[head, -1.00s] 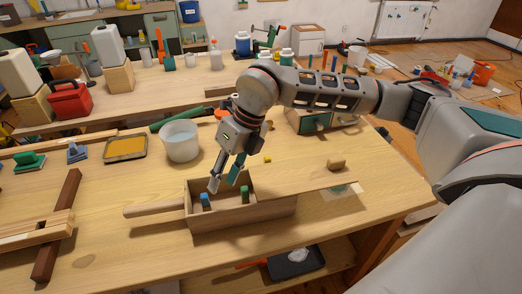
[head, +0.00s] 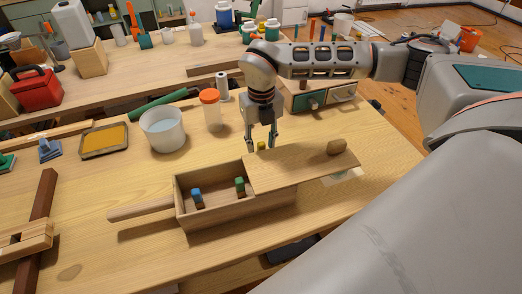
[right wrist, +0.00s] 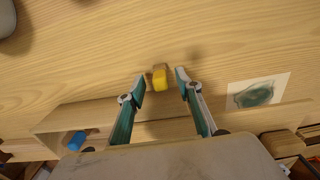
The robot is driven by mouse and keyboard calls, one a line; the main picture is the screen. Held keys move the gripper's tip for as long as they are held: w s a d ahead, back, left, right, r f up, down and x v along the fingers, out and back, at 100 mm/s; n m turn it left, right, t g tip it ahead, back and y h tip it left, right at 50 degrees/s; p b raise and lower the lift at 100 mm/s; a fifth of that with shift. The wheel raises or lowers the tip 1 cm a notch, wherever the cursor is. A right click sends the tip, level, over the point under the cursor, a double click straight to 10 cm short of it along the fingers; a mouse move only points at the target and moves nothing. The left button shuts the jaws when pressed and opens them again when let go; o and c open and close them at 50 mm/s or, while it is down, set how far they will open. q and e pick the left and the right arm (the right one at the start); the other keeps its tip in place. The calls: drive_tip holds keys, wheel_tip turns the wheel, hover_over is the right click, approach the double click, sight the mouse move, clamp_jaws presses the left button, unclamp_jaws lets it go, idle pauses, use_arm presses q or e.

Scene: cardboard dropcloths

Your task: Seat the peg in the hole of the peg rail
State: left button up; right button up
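A small yellow-topped block (head: 261,146), which may be the peg, is on the table just behind the wooden box (head: 182,203). It also shows in the right wrist view (right wrist: 159,77). My right gripper (head: 262,149) points down over it. In the right wrist view the open right gripper (right wrist: 161,79) has one fingertip on each side of the yellow block, with gaps. A blue-topped peg (head: 197,195) and a green-topped peg (head: 240,185) stand inside the box. I cannot tell which wooden piece is the peg rail. My left gripper is not in view.
A wooden lid (head: 300,168) with a knob covers the box's right part. A handle (head: 140,210) sticks out left. A white tub (head: 163,131) and orange-lidded jar (head: 211,110) stand behind. Slotted wood (head: 25,240) lies at left.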

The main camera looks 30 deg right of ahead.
sight(261, 143)
wheel_tip(261, 143, down, 2)
drive_tip(key=shift+d+f, duration=0.1)
drive_tip(key=shift+f, duration=0.1)
drive_tip(key=c, duration=0.9)
drive_tip(key=shift+r, duration=0.2)
wheel_tip(261, 143, up, 20)
drive_tip(key=shift+f+p, duration=0.15)
drive_tip(key=shift+p, duration=0.3)
